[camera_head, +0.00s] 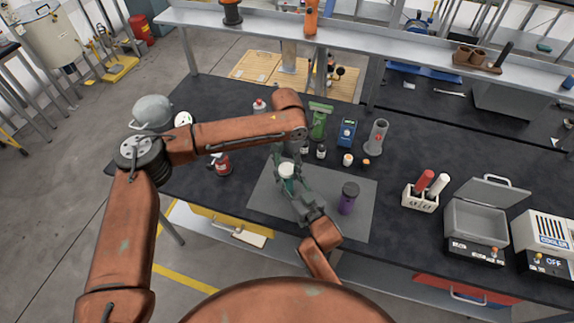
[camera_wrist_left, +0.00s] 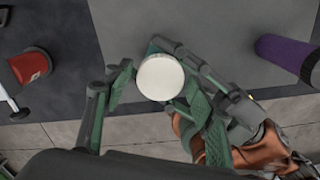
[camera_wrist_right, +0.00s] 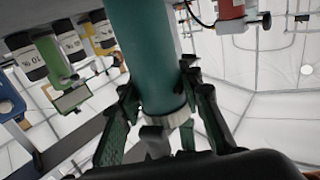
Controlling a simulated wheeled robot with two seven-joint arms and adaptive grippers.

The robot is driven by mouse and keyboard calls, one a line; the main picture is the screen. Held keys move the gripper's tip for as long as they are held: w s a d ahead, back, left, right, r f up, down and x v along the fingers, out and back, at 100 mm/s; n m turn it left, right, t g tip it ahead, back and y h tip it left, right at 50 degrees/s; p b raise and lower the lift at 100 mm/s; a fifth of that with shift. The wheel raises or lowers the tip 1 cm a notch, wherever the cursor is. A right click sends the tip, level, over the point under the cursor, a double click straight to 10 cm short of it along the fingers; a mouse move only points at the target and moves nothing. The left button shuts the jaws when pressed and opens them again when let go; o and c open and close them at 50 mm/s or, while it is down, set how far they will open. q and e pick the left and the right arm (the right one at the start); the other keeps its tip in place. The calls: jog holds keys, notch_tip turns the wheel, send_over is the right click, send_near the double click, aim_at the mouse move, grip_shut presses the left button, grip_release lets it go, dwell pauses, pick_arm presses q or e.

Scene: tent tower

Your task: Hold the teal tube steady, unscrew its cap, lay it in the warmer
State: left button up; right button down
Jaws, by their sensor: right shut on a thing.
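The teal tube (camera_wrist_right: 145,45) stands roughly upright above the grey mat (camera_head: 262,197). Its white cap (camera_head: 286,170) is on top; the left wrist view shows the cap (camera_wrist_left: 160,77) from straight above. My right gripper (camera_head: 291,180) is shut on the tube. My left gripper (camera_wrist_left: 155,92) is open over the cap, with fingers on either side; contact is not clear. In the head view my left arm partly hides the tube. A grey box with a raised lid (camera_head: 476,221), perhaps the warmer, stands at right; its label is too small to read.
A purple tube with a dark cap (camera_head: 348,199) stands on the mat's right side. A white rack (camera_head: 420,198) holds a red and a white tube. The cooler (camera_head: 545,236) is at far right. Small bottles (camera_head: 321,151) and a blue device (camera_head: 347,132) stand behind the mat.

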pick_arm(q)
jog(key=c, duration=1)
jog(key=n, duration=0.6)
jog(key=shift+c, duration=0.2)
jog(key=n, duration=0.7)
jog(key=shift+n, duration=0.4)
jog(key=n, duration=0.7)
jog(key=shift+n, duration=0.4)
jog(key=n, duration=1.3)
jog(key=shift+n, duration=0.4)
jog(key=n, duration=0.6)
jog(key=shift+r, duration=0.1)
jog(key=n, duration=1.2)
jog(key=shift+r+n, duration=0.1)
jog(key=shift+n, duration=0.2)
